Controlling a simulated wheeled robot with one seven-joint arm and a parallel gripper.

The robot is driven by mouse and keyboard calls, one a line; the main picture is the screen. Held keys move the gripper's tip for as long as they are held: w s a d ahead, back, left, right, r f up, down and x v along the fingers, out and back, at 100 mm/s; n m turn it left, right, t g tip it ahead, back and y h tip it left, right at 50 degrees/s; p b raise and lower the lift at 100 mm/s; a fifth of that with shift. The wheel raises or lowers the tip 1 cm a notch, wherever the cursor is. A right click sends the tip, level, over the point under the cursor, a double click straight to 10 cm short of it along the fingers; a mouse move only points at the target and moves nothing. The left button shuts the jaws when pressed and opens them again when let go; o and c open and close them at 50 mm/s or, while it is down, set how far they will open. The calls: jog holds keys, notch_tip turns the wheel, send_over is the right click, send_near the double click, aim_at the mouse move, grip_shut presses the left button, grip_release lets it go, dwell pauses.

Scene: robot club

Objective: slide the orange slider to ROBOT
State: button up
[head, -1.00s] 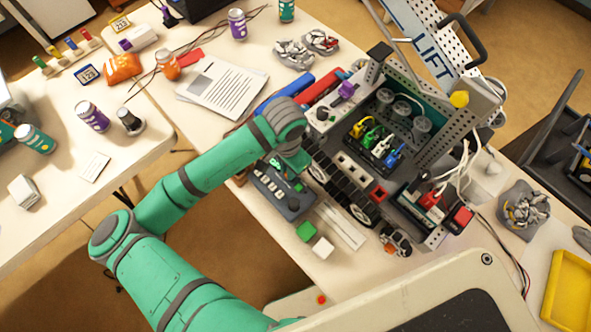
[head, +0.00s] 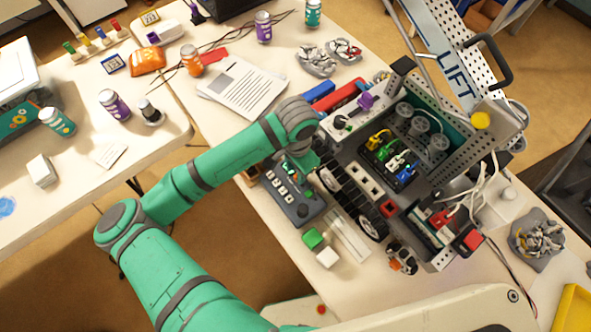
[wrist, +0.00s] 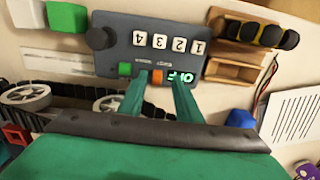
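A dark control box (head: 290,197) lies on the table, and it also shows in the wrist view (wrist: 120,45). It carries several white numbered buttons, a black knob (wrist: 97,38), a green part (wrist: 124,70) and a small lit green display (wrist: 180,77) that seems to read OFF upside down. The orange slider (wrist: 157,77) sits on the box beside the display. My gripper (wrist: 159,80) is open, with one green finger on each side of the slider. Small gaps seem to show; contact is hard to tell. In the head view my gripper (head: 303,168) reaches over the box's far edge.
A wheeled robot model (head: 385,160) with a lift frame stands close right of the box. A green block (head: 312,239) and a white block (head: 327,257) lie near its front. Papers (head: 242,90) lie behind; cans stand farther left.

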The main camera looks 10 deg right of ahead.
notch_tip(320, 180, up, 10)
dwell(0.4)
jog(key=shift+a, duration=0.15)
dwell(0.3)
